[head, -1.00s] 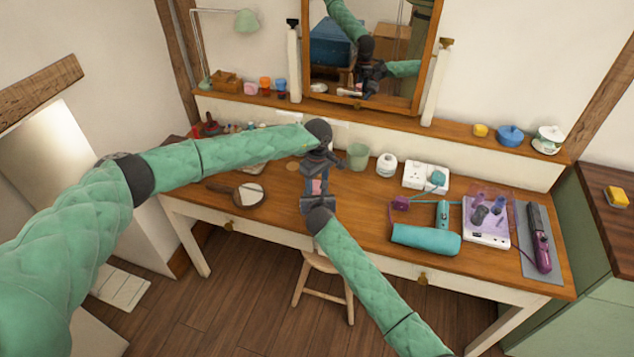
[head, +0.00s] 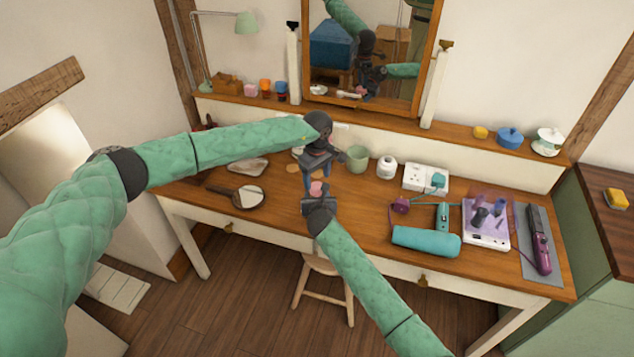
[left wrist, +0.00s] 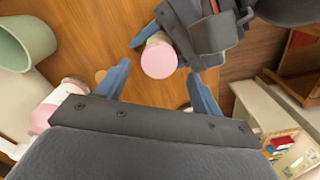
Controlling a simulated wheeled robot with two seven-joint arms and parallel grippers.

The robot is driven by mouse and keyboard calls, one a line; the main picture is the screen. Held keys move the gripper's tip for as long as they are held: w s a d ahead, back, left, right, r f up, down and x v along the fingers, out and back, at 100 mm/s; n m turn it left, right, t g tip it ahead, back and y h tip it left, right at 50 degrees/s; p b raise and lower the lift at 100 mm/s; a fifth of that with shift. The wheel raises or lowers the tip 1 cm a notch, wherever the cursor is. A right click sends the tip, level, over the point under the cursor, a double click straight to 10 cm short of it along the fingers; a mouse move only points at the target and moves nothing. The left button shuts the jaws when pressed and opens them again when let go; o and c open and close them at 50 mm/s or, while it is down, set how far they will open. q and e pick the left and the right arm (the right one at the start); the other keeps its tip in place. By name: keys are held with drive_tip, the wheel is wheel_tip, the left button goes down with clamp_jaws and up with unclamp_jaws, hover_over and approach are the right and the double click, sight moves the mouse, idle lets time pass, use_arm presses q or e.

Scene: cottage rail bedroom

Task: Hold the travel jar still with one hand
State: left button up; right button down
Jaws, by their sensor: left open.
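The travel jar (head: 316,188) is small, with a round pink lid and a pale body. It shows below my left gripper, and the left wrist view shows its lid (left wrist: 159,59) from above. My left gripper (head: 317,178) points down at the jar, its blue fingers open and apart on either side of the lid in the left wrist view. My right gripper (head: 319,196) comes from the front, with its fingers around the jar's sides, and appears shut on it. The jar's lower part is mostly hidden.
The wooden dressing table (head: 290,222) carries a green cup (head: 357,158), a white jar (head: 386,166), a socket block (head: 425,179), a teal hair dryer (head: 426,241) and a hand mirror (head: 248,196). A stool (head: 325,290) stands below. The front middle of the tabletop is fairly clear.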

sight(318, 186)
use_arm(q)
drive_tip(key=shift+r, duration=0.6)
drive_tip(key=shift+c, duration=0.4)
wheel_tip(318, 186, up, 3)
drive_tip(key=m, duration=0.3)
drive_tip(key=shift+f, duration=3.85)
drive_tip(key=shift+c, duration=0.2)
drive_tip(key=c, duration=1)
drive_tip(key=shift+o, duration=0.2)
drive_tip(key=shift+d+n, duration=0.1)
drive_tip(key=shift+n, duration=1.4)
